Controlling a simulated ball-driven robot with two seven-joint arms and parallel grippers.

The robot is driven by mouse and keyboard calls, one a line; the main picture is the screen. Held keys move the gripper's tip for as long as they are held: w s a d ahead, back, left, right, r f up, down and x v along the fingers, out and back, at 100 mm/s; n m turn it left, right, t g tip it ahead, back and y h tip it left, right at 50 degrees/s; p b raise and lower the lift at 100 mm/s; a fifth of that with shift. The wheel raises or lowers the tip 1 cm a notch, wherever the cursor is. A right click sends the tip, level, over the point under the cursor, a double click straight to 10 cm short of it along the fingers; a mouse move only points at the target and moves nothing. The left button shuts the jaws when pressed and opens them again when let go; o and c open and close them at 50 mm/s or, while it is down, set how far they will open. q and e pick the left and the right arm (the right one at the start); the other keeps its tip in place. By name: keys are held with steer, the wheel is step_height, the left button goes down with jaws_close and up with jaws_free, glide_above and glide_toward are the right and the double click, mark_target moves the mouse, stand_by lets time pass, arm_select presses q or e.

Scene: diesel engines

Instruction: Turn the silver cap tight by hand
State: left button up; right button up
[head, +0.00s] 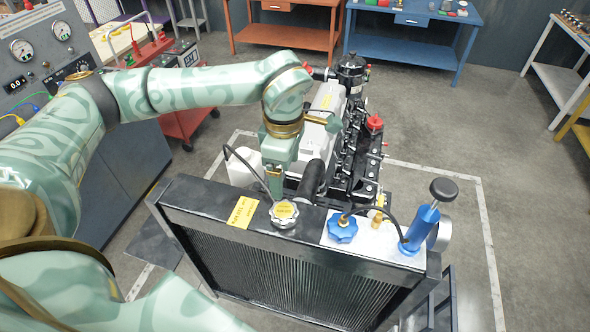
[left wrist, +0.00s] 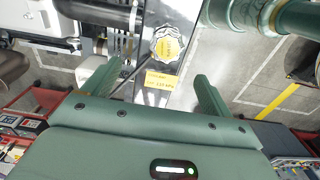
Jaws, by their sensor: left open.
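The silver cap (head: 284,214) is ridged, with a yellow label on its top, and sits on the black top edge of the radiator (head: 190,203). In the left wrist view the cap (left wrist: 167,45) lies ahead of the fingertips, nearer the top of the picture. My left gripper (head: 275,186) points down just behind and above the cap, apart from it. In the left wrist view its two fingers (left wrist: 157,73) are spread wide with nothing between them. My right gripper shows in neither view.
A yellow tag (head: 242,212) lies left of the cap. To its right are a blue cap (head: 342,228) and a blue hand pump (head: 421,226) joined by a black hose. The engine (head: 352,150) stands behind. Open floor lies to the right.

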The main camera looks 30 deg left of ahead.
mark_target(283, 211)
arm_select(q)
steer(key=s+f+b, duration=0.1)
steer(key=s+f, duration=0.1)
steer(key=shift+s+f+b, duration=0.3)
steer(key=shift+s+f, duration=0.1)
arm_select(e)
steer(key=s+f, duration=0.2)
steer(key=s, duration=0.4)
arm_select(q)
steer(key=shift+w+d+f+b, duration=0.1)
steer(key=shift+w+f+b, duration=0.7)
steer(key=shift+f, duration=0.3)
steer(key=shift+f+b, duration=0.6)
steer(key=shift+f, duration=0.15)
step_height(283, 211, down, 4)
steer(key=b, duration=0.3)
steer(key=shift+s, duration=0.15)
steer(key=shift+r, duration=0.2)
steer(key=shift+s, duration=0.2)
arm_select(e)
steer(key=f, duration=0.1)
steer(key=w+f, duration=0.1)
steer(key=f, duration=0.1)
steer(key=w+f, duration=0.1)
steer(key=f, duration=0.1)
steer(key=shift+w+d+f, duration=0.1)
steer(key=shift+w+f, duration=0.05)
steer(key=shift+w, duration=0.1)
arm_select(q)
steer(key=shift+c, duration=0.3)
